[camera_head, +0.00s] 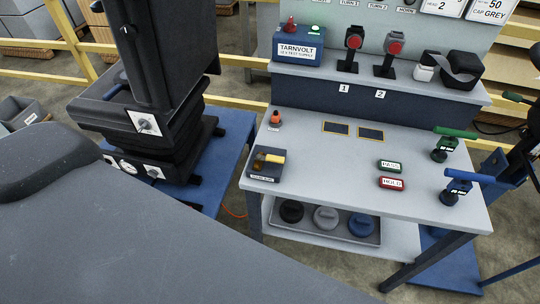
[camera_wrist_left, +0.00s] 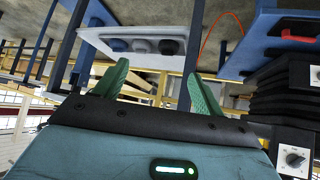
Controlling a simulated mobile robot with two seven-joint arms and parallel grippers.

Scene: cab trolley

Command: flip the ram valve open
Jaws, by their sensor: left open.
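No part in view carries a label I can read as the ram valve. A white plate with a dark knob (camera_head: 147,122) sits on the side of the black cab unit (camera_head: 165,60). Lower down are a round gauge (camera_head: 127,166) and another small knob plate (camera_head: 155,172). In the left wrist view a knob plate (camera_wrist_left: 294,159) shows at lower right, beside black bellows (camera_wrist_left: 280,88). A red handle (camera_wrist_left: 299,35) lies on a blue surface at upper right. My left gripper (camera_wrist_left: 157,78) is open, with nothing between its green fingers. My right gripper is not in view.
The grey workbench (camera_head: 330,190) holds a box with a yellow part (camera_head: 267,163), two tags, and green (camera_head: 455,132) and blue (camera_head: 468,176) T-handles. A tray of round caps (camera_head: 325,218) sits below. Yellow rails (camera_head: 235,60) stand behind. The blue trolley (camera_head: 225,145) carries the cab unit.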

